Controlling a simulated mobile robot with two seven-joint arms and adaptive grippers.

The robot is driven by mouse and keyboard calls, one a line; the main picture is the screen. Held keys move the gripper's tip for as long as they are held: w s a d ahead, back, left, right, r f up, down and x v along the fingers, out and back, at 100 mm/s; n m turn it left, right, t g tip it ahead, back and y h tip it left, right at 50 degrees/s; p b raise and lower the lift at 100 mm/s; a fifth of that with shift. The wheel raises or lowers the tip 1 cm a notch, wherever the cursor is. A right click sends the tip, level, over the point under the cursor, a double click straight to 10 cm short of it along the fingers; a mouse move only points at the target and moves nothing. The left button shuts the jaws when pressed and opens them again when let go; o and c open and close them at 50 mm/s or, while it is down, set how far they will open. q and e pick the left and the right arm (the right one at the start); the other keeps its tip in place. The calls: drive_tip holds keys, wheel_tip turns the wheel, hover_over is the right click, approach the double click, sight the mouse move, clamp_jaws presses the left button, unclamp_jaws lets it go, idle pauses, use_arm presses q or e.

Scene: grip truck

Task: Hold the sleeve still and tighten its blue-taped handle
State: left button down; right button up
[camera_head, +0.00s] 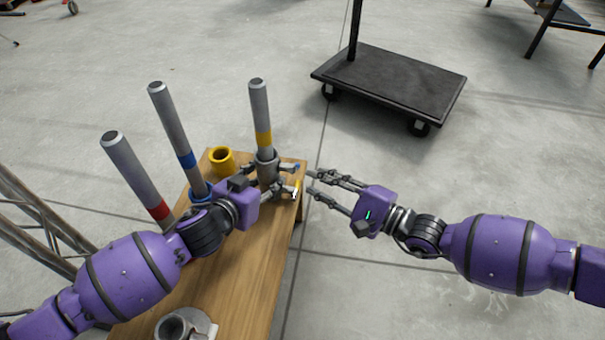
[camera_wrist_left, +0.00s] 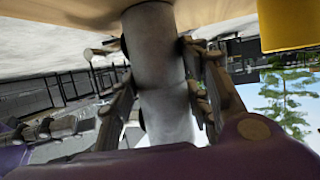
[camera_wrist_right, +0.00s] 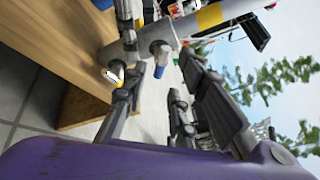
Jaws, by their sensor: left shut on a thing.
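The grey sleeve (camera_head: 267,172) stands upright at the table's far right corner, around the foot of the yellow-taped pipe (camera_head: 260,112). My left gripper (camera_head: 271,181) is shut on the sleeve; the left wrist view shows the sleeve (camera_wrist_left: 160,75) between both fingers. Two short handles stick out to the right: the blue-taped handle (camera_head: 296,166) and a yellow-taped one (camera_head: 297,188). My right gripper (camera_head: 311,182) is open and empty, just right of the handles. In the right wrist view the blue-taped handle (camera_wrist_right: 160,68) lies ahead between the spread fingers, with no clear contact.
A blue-taped pipe (camera_head: 180,135) and a red-taped pipe (camera_head: 140,180) stand left of the sleeve. A yellow ring (camera_head: 221,160) sits behind my left wrist. A grey fitting (camera_head: 178,328) lies near the wooden table's (camera_head: 250,290) front. Floor right of the table is clear up to a black cart (camera_head: 390,85).

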drive_tip(key=v, duration=0.4)
drive_tip(key=shift+s+d, duration=0.1)
drive_tip(key=shift+d, duration=0.05)
drive_tip(key=shift+o, duration=0.5)
